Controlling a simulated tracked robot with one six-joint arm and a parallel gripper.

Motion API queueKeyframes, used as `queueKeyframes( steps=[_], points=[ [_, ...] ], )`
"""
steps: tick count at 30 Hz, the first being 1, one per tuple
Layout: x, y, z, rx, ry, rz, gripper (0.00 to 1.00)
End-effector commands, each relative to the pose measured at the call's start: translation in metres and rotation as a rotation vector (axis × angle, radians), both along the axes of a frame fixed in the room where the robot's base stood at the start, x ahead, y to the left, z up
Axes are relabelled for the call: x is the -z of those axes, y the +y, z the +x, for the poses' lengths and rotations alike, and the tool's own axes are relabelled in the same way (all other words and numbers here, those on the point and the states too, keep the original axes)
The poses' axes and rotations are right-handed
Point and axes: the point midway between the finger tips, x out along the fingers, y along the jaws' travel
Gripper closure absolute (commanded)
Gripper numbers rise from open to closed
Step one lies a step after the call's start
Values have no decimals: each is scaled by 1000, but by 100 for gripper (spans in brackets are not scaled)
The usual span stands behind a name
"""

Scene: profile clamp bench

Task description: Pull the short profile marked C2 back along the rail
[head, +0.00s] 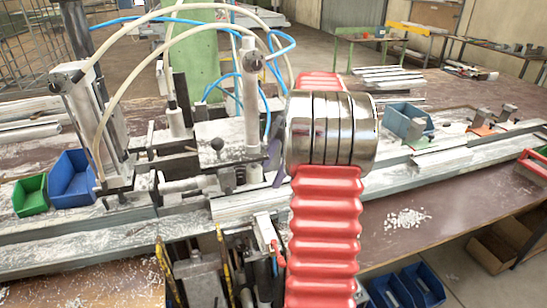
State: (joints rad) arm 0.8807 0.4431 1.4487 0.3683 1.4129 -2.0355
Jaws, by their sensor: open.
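The long grey rail (415,176) runs across the bench from lower left to upper right. A short pale profile (440,158) lies along it right of my arm. Another pale profile length (238,207) lies along the rail by the clamp (215,150), just left of my arm. I can read no C2 mark on either piece. My red ribbed arm with its metal joint rises through the middle and hides part of the rail. I cannot make out my gripper; it is not visible.
A blue bin (70,178) and a green bin (30,195) stand at left. Another blue bin (405,120) stands behind the rail at right. Hoses (185,22) arch above the clamps. White chips (408,218) lie on the bench near its front edge.

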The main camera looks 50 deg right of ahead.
Motion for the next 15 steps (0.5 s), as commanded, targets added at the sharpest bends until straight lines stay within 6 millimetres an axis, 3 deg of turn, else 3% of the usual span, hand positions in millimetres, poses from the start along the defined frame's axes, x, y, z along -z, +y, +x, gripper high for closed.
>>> queueKeyframes(
  steps=[15],
  points=[
    [60, 23, 12, -1, 0, 1, 23]
  ],
)
